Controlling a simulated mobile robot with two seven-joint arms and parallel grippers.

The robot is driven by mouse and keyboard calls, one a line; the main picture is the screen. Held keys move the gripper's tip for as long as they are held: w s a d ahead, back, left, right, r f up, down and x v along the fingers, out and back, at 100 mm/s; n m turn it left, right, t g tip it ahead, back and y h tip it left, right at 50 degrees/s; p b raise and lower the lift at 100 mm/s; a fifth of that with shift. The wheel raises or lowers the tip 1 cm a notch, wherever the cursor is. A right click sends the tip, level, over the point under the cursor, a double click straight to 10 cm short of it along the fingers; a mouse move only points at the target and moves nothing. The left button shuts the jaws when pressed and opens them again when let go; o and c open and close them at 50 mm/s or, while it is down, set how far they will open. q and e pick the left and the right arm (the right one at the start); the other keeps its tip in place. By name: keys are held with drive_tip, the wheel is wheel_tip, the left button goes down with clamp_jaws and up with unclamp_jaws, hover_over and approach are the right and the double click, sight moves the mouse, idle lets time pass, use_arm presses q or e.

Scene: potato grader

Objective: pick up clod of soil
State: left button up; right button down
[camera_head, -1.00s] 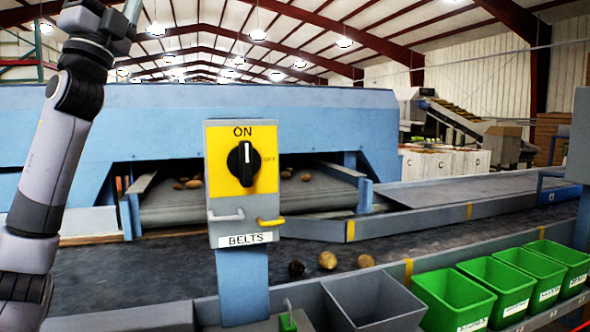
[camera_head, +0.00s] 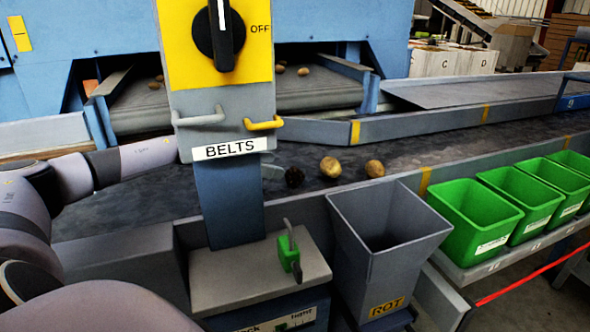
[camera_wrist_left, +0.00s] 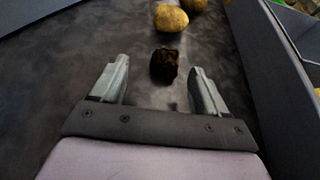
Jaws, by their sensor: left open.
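The clod of soil (camera_head: 294,177) is a small, dark brown lump on the dark belt, just right of the switch post. It also shows in the left wrist view (camera_wrist_left: 164,64), ahead of and roughly between the fingertips, apart from both. My left gripper (camera_wrist_left: 157,82) is open and empty, low over the belt and pointing at the clod. In the head view the post hides most of the gripper; a grey finger (camera_head: 272,172) shows just left of the clod. My right gripper is in neither view.
Two potatoes (camera_head: 330,166) (camera_head: 374,168) lie right of the clod. The yellow-faced BELTS switch (camera_head: 220,120) stands in front of my left forearm. A grey bin (camera_head: 385,250) marked ROT and several green bins (camera_head: 470,212) line the near side. A belt side wall (camera_wrist_left: 262,75) rises at right.

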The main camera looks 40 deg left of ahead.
sight(291, 169)
use_arm(q)
drive_tip(key=shift+w+d+f+p, duration=0.3)
drive_tip(key=shift+w+d+p, duration=0.15)
drive_tip(key=shift+w+d, duration=0.4)
drive_tip(key=shift+p+x, duration=0.5)
drive_tip(key=shift+x, duration=1.8)
drive_tip(key=shift+s+d, duration=0.1)
drive_tip(key=shift+d, duration=0.05)
drive_tip(key=c, duration=1.1)
